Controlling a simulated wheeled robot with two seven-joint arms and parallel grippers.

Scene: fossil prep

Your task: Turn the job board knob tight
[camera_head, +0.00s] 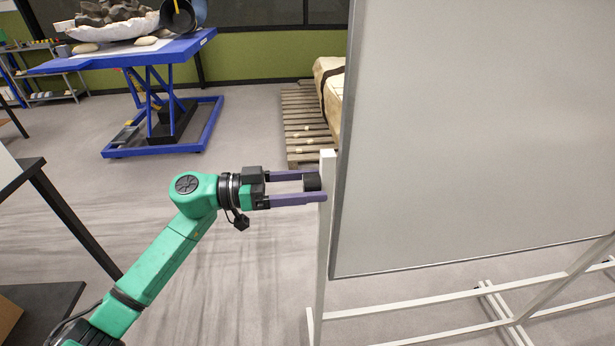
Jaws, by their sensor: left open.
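The job board (480,140) is a large whitish panel in a grey frame, filling the right of the head view. It is on a white stand with an upright post (322,250) at its left edge. A black knob (312,182) sits on the outer side of this post. My left gripper (315,186) is open, its two purple fingers above and below the knob, with their tips close to the post. I cannot tell whether the fingers touch the knob. My right gripper is not in view.
A blue lift table (160,52) with rocks on it stands at the back left. A wooden pallet (303,125) with a wrapped load is behind the board. A dark table (20,172) is at the left edge. The floor between is clear.

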